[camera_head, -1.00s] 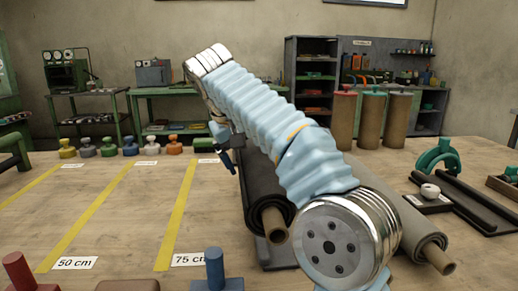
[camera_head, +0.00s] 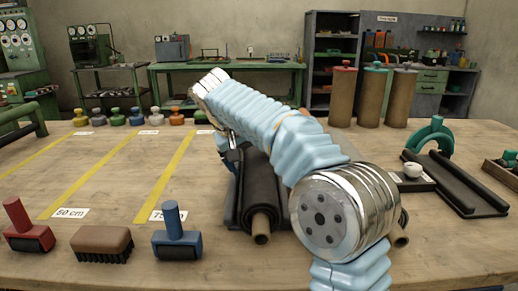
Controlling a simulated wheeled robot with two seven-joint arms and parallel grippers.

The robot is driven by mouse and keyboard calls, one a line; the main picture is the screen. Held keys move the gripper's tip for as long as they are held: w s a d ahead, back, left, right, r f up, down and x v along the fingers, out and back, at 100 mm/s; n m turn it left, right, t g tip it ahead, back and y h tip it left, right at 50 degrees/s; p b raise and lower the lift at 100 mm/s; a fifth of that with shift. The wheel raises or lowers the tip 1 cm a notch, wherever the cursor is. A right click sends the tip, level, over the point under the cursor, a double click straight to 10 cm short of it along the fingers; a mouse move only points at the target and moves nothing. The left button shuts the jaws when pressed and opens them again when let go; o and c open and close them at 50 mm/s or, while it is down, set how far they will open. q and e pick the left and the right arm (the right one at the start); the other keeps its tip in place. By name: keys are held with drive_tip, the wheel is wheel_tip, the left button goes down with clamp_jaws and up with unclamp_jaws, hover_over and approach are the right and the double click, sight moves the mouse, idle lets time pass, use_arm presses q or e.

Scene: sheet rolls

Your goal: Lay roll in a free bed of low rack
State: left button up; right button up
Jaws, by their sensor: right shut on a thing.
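A dark roll (camera_head: 265,190) with a tan core lies lengthwise in view, its near end toward me. A dark low base, probably the low rack (camera_head: 231,212), shows at its sides. My right gripper (camera_head: 231,158) is at the roll's far left side, pointing down and shut on it; the contact is mostly hidden. Whether the roll touches the base, I cannot tell. A second roll's core end (camera_head: 398,237) shows right of my right arm, which hides most of the roll and any free bed. My left gripper is not in view.
A red-handled tool (camera_head: 27,232), brown brush (camera_head: 101,241) and blue-handled tool (camera_head: 176,240) stand at the front left. Yellow strips mark the clear left table. A black cradle (camera_head: 465,185) with a green arch (camera_head: 433,135) stands right. Several coloured knobs line the back.

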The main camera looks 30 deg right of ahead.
drive_tip(key=shift+f, duration=0.1)
drive_tip(key=o, duration=1.7)
drive_tip(key=shift+f, duration=0.1)
drive_tip(key=v, duration=1.2)
drive_tip(key=shift+s+a, duration=0.1)
